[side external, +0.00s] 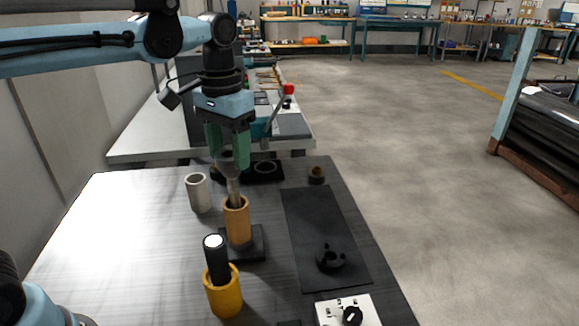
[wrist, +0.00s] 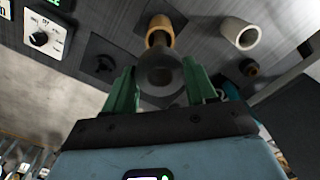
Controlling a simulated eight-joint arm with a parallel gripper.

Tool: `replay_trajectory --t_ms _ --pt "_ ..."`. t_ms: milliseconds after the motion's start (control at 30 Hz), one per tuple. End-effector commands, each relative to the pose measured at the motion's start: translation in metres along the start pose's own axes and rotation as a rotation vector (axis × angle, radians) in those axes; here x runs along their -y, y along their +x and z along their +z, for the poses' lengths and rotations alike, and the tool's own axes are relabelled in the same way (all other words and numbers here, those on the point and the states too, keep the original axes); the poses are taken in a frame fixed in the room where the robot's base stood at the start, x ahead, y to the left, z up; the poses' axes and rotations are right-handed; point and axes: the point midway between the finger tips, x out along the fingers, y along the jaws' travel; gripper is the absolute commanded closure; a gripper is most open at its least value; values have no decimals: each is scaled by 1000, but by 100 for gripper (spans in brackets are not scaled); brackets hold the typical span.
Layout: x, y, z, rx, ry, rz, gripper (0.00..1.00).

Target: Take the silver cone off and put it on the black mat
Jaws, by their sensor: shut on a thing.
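My gripper (side external: 229,160) has two green fingers and is shut on the silver cone (side external: 233,187), wide end up. The cone's narrow end points down at the mouth of an upright tan roll (side external: 238,226) on a dark square base; whether it is still inside cannot be told. In the wrist view the cone (wrist: 161,75) is between the fingers, with the tan roll (wrist: 158,28) beyond it. The black mat (side external: 308,218) lies flat to the right of the roll, with a black flanged part (side external: 331,259) on its near half.
A pale hollow roll (side external: 198,193) stands left of the tan one. A yellow cup (side external: 224,298) holding a black cylinder is in front. A white box with a knob (side external: 347,312) is at the near edge. A small dark ring part (side external: 316,175) stands beyond the mat. The mat's far half is clear.

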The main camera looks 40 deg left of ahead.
Motion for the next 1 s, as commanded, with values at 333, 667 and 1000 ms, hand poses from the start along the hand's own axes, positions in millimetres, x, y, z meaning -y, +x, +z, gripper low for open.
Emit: replay_trajectory --t_ms 333,667,1000 --pt "0 -19 0 0 0 0 100" --pt "0 -25 0 0 0 0 100" --pt "-20 -16 -14 0 5 0 100"
